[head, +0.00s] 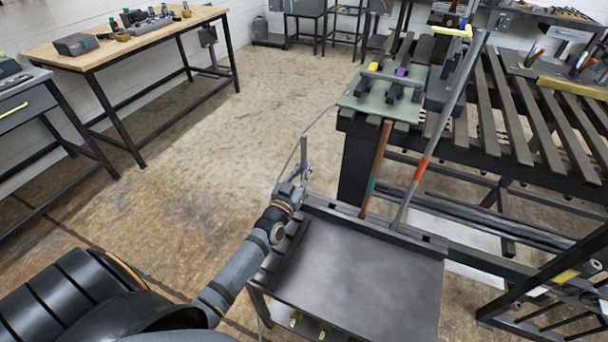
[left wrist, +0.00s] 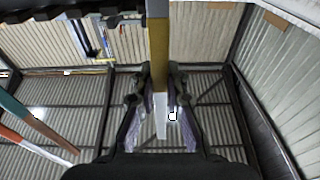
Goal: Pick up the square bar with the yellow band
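The square bar with the yellow band (left wrist: 159,55) stands between my left gripper's fingers in the left wrist view. It is grey above the band and pale below. In the head view a slim grey upright bar (head: 304,150) shows at my left gripper (head: 301,180), at the left end of the dark slotted rack. The fingers (left wrist: 160,85) converge on the bar from both sides with no clear gap. The bar's foot is hidden in the head view. My right gripper is not in view.
A brown bar with a teal band (head: 379,160) and a long grey bar with an orange band (head: 440,125) stand in the dark rack (head: 400,237). A grey-topped cart (head: 350,275) lies in front. A slatted table (head: 490,120) stands behind right. Floor to the left is clear.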

